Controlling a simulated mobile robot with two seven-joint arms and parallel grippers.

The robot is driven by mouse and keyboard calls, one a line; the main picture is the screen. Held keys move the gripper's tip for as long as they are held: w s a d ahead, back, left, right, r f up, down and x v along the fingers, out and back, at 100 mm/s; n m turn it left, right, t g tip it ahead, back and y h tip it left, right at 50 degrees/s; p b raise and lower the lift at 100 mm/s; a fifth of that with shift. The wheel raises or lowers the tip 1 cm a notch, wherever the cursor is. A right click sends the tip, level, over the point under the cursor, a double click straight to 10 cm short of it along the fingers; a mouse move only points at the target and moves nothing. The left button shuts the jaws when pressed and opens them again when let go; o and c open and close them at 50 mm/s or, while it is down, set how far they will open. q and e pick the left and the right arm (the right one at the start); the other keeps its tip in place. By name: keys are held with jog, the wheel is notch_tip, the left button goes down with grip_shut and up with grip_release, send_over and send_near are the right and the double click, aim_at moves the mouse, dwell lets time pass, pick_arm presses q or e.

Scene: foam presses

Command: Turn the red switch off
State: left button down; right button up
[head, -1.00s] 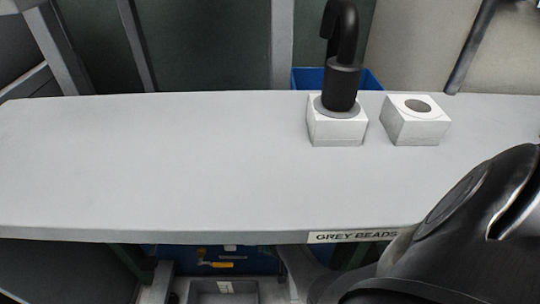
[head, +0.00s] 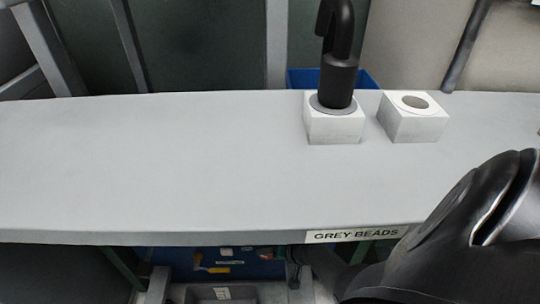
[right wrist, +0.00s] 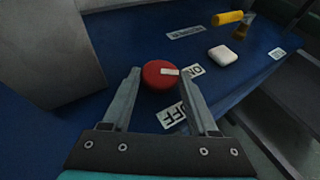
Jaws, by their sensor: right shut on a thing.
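The red switch (right wrist: 158,79) is a round red knob with a white pointer bar, on a blue surface in the right wrist view. Its bar points right, toward the ON label (right wrist: 197,70). The OFF label (right wrist: 166,117) lies nearer, partly behind a finger. My right gripper (right wrist: 160,72) has one finger on each side of the knob and is shut on it. In the head view only my dark right arm shows at the lower right.
On the blue surface are a white rounded block (right wrist: 221,54) and a yellow-handled tool (right wrist: 228,17). A grey table (head: 180,165) labelled GREY BEADS carries two white blocks with round tops, the left one (head: 333,128) under a black curved fitting (head: 338,75). The table's left side is bare.

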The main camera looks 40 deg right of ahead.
jog(key=shift+s+f, duration=0.1)
dwell(0.4)
jog(key=o, duration=1.3)
jog(key=shift+o, duration=0.2)
pick_arm(q)
jog(key=s+a+f+g+y+p, duration=0.2)
jog(key=a+g+y+p, duration=0.15)
jog(key=a+g, duration=0.25)
jog(key=s+a+f+g+y+p, duration=0.2)
jog(key=s+a+g+p, duration=0.15)
jog(key=a+g, duration=0.2)
notch_tip(320, 180, down, 6)
jog(key=g+p, duration=0.1)
jog(key=p, duration=0.2)
jog(key=shift+w+d+f, duration=0.15)
jog(key=shift+d, duration=0.1)
pick_arm(e)
jog(key=v, duration=1.5)
jog(key=shift+d, duration=0.2)
